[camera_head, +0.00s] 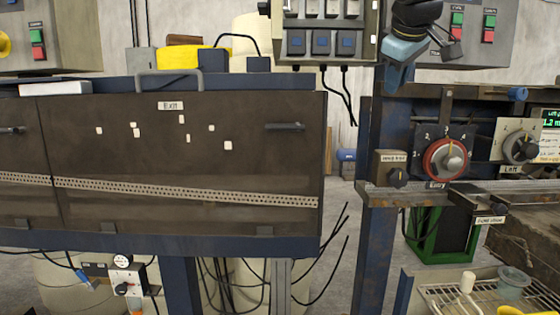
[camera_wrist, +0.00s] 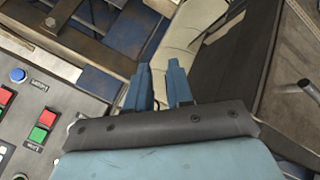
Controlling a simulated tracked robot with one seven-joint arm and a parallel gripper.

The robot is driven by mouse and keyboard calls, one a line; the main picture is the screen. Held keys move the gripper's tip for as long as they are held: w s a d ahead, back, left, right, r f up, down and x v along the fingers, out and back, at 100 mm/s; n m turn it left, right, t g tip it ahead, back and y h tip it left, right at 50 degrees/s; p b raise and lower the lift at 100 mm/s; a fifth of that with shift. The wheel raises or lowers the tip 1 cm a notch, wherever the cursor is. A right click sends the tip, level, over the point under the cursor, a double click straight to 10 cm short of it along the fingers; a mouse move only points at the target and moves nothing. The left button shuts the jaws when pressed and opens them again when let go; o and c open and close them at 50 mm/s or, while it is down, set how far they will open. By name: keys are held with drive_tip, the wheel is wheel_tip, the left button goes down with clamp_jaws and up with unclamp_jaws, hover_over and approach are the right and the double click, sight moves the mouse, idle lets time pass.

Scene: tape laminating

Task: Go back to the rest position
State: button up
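My gripper (camera_head: 396,82) shows at the top right of the head view. It is a blue-grey hand under a dark wrist, in front of the wall between two control boxes. In the wrist view its two blue fingers (camera_wrist: 158,76) stand apart with a gap between them. I see nothing held in the gap. A beige band-like surface lies behind the fingers there.
A dark machine cover (camera_head: 120,130) fills the left of the head view. A panel with a red-ringed dial (camera_head: 446,160) stands at right above a metal ledge (camera_head: 440,195). A control box (camera_head: 322,30) hangs beside my gripper. A wire rack (camera_head: 480,298) sits lower right.

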drive_tip(key=s+f+m+g, duration=0.1)
drive_tip(key=s+f+m, duration=0.1)
drive_tip(key=s+f, duration=0.4)
drive_tip(key=s+f+m+g+y, duration=0.1)
drive_tip(key=s+f, duration=0.5)
drive_tip(key=f, duration=0.6)
drive_tip(key=s+f+m+g, duration=0.1)
drive_tip(key=s+f+m, duration=0.3)
drive_tip(key=f, duration=0.5)
drive_tip(key=shift+s+a+f+y, duration=0.2)
drive_tip(key=shift+s+a+y, duration=0.2)
drive_tip(key=shift+s, duration=0.8)
drive_tip(key=shift+s, duration=0.15)
